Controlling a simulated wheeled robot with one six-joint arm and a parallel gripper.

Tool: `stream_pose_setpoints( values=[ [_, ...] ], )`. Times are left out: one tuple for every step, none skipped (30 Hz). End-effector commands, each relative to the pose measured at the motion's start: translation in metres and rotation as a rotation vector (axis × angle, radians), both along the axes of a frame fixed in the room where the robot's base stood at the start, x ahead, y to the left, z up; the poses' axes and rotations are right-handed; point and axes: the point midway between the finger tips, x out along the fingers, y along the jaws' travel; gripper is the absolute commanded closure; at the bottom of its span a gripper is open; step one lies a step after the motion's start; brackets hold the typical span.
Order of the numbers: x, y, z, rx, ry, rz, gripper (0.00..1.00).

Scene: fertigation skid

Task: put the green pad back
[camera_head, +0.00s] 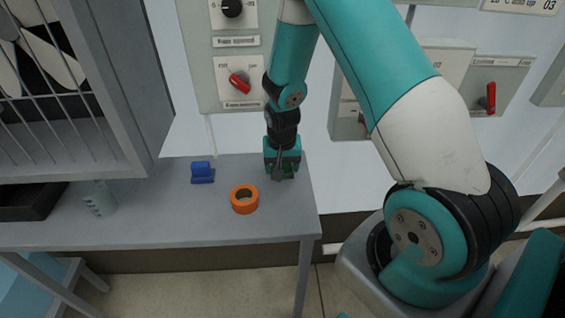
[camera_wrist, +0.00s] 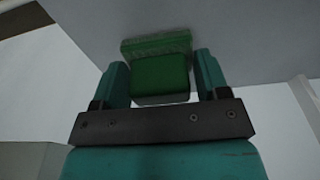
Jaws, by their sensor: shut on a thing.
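The green pad (camera_wrist: 158,73) sits between the two fingers of my gripper (camera_wrist: 160,80) in the wrist view. It has a block-like grip and a wider, rougher green strip at its far edge. My gripper is shut on it. In the head view my gripper (camera_head: 281,172) points down at the right end of the grey table, and only a little of the green pad (camera_head: 289,173) shows beside the fingers. I cannot tell whether the pad touches the tabletop.
The grey table (camera_head: 150,230) also holds an orange tape roll (camera_head: 244,199), a blue block-like pad (camera_head: 202,172) and a pale bottle (camera_head: 98,198). A dark tray (camera_head: 30,200) is at the far left. Wall panels with a red knob (camera_head: 239,82) and a red lever (camera_head: 491,97) stand behind.

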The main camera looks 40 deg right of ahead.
Motion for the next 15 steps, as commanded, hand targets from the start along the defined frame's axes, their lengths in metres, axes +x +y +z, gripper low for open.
stream_pose_setpoints(
  values=[
    [0.0000,-0.0003,-0.0005,0.000,0.000,0.000,0.58],
    [0.0001,-0.0002,-0.0006,0.000,0.000,0.000,0.58],
    [0.0000,-0.0001,-0.0006,0.000,0.000,0.000,0.58],
    [-0.0001,-0.0002,-0.0006,0.000,0.000,0.000,0.58],
    [0.0000,-0.0002,-0.0007,0.000,0.000,0.000,0.58],
    [-0.0002,-0.0002,-0.0007,-0.001,0.001,0.000,0.23],
    [-0.0003,-0.0003,-0.0007,0.000,0.001,0.000,0.16],
    [-0.0003,-0.0003,-0.0007,0.000,0.001,0.000,0.09],
    [-0.0003,-0.0003,-0.0007,0.000,0.001,-0.001,0.06],
    [-0.0004,-0.0003,-0.0006,0.000,0.001,-0.001,0.06],
    [-0.0004,-0.0003,-0.0006,0.000,0.001,-0.001,0.06],
    [-0.0004,-0.0004,-0.0005,0.000,0.001,-0.001,0.06],
    [-0.0004,-0.0004,-0.0005,0.000,0.001,-0.001,0.06],
    [-0.0004,-0.0004,-0.0005,0.000,0.001,-0.001,0.06],
    [-0.0005,-0.0004,-0.0004,0.000,0.001,-0.001,0.06]
  ],
)
